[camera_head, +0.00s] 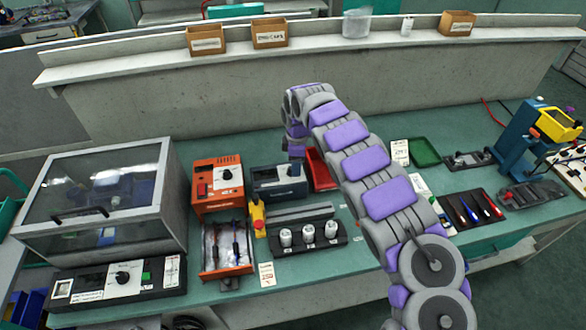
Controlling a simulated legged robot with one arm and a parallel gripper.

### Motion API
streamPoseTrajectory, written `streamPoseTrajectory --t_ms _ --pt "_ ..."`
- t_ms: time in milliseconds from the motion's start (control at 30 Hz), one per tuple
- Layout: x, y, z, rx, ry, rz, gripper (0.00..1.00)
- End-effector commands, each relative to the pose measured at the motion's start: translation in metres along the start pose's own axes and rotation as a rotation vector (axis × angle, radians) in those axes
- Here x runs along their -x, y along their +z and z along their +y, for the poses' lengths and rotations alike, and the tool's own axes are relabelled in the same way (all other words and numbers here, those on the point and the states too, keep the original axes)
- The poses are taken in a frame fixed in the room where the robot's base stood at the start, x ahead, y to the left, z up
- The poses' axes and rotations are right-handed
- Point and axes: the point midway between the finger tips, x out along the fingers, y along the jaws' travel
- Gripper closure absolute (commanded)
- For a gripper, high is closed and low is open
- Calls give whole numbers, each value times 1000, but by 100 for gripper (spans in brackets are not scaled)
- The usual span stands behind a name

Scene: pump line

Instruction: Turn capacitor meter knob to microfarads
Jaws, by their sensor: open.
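A dark blue-grey box (265,190) with a light panel and a small knob (292,171) stands mid-bench. An orange box (203,205) with a white panel and a black knob (227,174) stands left of it. I cannot read the labels, so I cannot tell for sure which is the capacitor meter or where its knob points. My arm reaches in from the lower right and bends down at its end. My gripper (296,153) is open and empty, just above and behind the blue-grey box's right side. Its fingertips are small and hard to make out.
Several silver capacitors stand in a black holder (300,245) in front. A yellow-and-red switch (258,215) and an orange tool tray (226,270) are close by. A clear-lidded cabinet (168,205) stands left, above a black control panel (90,290). A red bin (322,172) is beside my arm.

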Motion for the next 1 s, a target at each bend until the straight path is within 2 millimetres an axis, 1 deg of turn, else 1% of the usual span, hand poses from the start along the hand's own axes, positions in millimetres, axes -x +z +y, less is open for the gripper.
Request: streamPoseTrajectory --t_ms 33,100,267,367,467,567,700,1000 --pt "-8 -4 -1 3 -3 -2 48" --pt "-14 -10 -1 6 -3 -7 48" --pt "-20 -19 -1 7 0 -16 48" --pt "-19 -19 -1 7 0 -16 48" --pt "-18 -13 -1 5 0 -10 48" --pt "-17 -8 -1 6 -1 -4 56" --pt "-16 -2 0 3 -1 -1 69" --pt "-18 -15 0 5 2 -12 98"
